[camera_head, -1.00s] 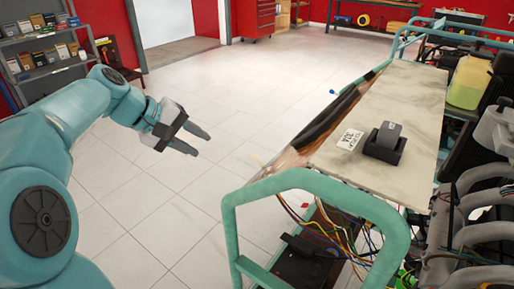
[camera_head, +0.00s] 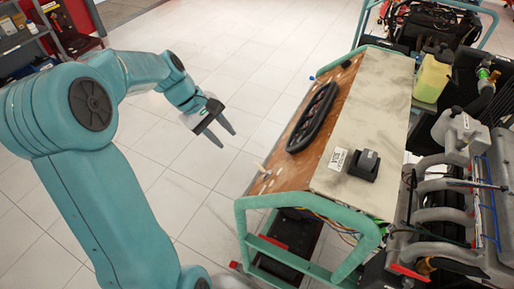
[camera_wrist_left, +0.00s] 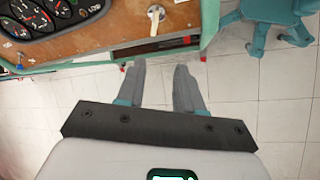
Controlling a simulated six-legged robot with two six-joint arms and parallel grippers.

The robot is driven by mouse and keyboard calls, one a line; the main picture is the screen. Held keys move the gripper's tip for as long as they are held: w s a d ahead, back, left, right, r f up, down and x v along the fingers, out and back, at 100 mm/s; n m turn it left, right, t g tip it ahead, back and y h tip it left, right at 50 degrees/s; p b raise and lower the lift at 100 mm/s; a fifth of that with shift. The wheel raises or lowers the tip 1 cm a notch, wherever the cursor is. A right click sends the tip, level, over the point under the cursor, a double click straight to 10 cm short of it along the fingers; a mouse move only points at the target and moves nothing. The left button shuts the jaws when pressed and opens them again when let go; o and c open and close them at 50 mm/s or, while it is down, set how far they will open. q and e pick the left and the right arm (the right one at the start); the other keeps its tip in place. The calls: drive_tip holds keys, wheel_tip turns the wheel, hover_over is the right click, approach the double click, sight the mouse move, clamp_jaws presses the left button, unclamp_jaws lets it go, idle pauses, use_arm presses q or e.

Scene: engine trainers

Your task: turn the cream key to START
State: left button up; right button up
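The cream key (camera_head: 262,168) sticks out of the wooden dash panel (camera_head: 283,176) on the trainer's near left side. It also shows as a small cream piece at the top of the left wrist view (camera_wrist_left: 155,14). Its exact angle and any START mark are too small to read. My left gripper (camera_head: 227,140) is open and empty, left of the panel and apart from the key. In the left wrist view its two fingers (camera_wrist_left: 160,65) are spread below the panel's edge, with floor between them. My right gripper is not in view.
Gauges (camera_wrist_left: 50,18) sit on the panel. Tiled floor left of the trainer is clear.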

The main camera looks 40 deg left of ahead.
sight(257, 163)
use_arm(q)
drive_tip(key=p+x, duration=0.1)
drive_tip(key=x, duration=0.4)
drive_tip(key=d+p+x, duration=0.1)
drive_tip(key=x, duration=0.3)
drive_tip(key=w+r+p+x, duration=0.1)
drive_tip(key=x, duration=0.4)
drive_tip(key=shift+w+d+f, duration=0.1)
drive_tip(key=shift+d+f, duration=0.1)
drive_tip(key=shift+d, duration=0.3)
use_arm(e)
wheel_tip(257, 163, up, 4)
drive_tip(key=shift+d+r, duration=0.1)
use_arm(q)
drive_tip(key=shift+c, duration=0.3)
clamp_jaws()
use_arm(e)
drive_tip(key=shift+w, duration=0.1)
